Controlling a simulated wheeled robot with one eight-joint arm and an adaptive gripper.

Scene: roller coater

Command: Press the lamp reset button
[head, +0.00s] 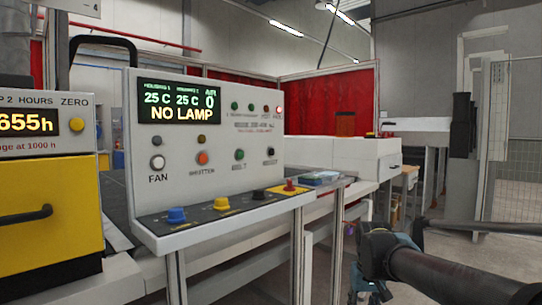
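The white control panel (140,150) stands at the left middle, with a lit display (179,102) reading "NO LAMP", 25 C twice and AIR 0. On its face are a white FAN button (157,162), an orange button (202,158), a green button (239,154) and a black button (270,151). The small labels are too blurred for me to tell which one is lamp reset. My gripper (370,291) is at the lower right, apart from the panel and below its button rows. Its fingers are small and dark, and their opening is unclear.
A yellow cabinet (45,238) with a ZERO button (76,126) stands left. Open floor lies at lower right.

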